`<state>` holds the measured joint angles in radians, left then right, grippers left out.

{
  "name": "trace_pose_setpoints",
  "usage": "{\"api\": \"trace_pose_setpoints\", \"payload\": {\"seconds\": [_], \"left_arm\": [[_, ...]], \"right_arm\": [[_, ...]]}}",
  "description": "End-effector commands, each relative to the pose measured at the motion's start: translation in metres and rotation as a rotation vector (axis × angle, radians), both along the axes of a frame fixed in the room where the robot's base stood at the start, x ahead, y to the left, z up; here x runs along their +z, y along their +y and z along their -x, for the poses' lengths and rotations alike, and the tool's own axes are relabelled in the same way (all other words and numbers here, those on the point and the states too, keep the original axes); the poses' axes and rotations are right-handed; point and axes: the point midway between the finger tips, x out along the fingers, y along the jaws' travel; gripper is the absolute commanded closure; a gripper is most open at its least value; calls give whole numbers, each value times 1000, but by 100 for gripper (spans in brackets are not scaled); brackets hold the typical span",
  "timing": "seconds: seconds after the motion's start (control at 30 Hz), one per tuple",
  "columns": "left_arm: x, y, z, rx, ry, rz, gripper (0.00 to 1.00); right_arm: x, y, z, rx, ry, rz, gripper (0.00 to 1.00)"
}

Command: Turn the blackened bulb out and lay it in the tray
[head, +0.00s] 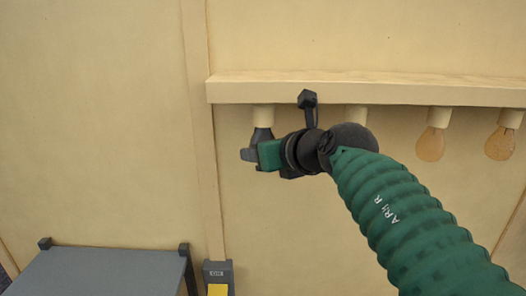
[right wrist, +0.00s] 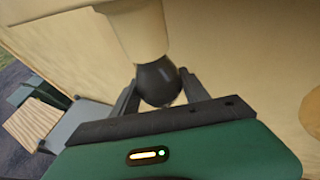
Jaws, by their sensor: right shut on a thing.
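The blackened bulb (right wrist: 158,82) hangs below a cream socket (right wrist: 138,32) in the right wrist view, its neck up at the socket mouth. My right gripper (right wrist: 160,92) has one finger on each side of the bulb and is shut on it. In the head view my right gripper (head: 258,152) is under the leftmost socket (head: 263,117) and hides most of the bulb. I cannot tell whether the thread is still engaged. No tray can be made out for certain. My left gripper is not in view.
A wooden rail (head: 370,91) carries the sockets; amber bulbs (head: 431,147) hang at the right. A grey table (head: 95,275) with corner posts stands lower left. Beside it is a dark post (head: 217,268) with a yellow face. My right arm hides part of the row.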

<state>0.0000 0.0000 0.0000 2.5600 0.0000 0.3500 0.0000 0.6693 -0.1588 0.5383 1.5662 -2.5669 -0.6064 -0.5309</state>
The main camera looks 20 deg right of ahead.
Motion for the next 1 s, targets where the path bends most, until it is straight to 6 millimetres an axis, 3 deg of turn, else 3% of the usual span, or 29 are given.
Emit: {"api": "trace_pose_setpoints", "payload": {"seconds": [0.5, 0.83, 0.87, 1.0], "left_arm": [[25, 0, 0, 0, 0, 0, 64], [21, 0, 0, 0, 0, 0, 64], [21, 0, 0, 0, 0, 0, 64], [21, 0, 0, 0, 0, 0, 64]], "right_arm": [[3, -1, 0, -84, 0, 0, 76], [0, 0, 0, -161, -1, 0, 76], [0, 0, 0, -161, -1, 0, 43], [0, 0, 0, -160, -1, -1, 25]]}}
